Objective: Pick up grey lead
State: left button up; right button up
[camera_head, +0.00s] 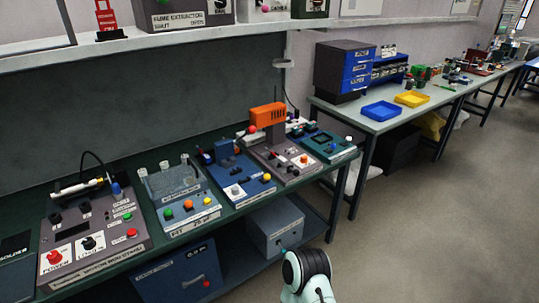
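I cannot make out a grey lead for certain in the head view. A thin dark cable (97,158) loops up behind the white, pen-like tool (78,187) on the leftmost bench unit. Another dark cable (288,92) hangs down the wall behind the orange-topped unit. Neither of my grippers is in view. Only a rounded black and pale part of my own arm shows at the bottom, right of the middle.
A dark green bench (160,236) carries a row of panel units, including a blue one (240,178) and one with an orange top (267,115). Below are a grey box (275,228) and a blue cabinet (178,277). A second bench holds blue (381,111) and yellow trays (411,99). Floor at right is clear.

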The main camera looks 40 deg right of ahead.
aim_at(284, 163)
jog(key=l+u, duration=0.45)
jog(key=l, duration=1.75)
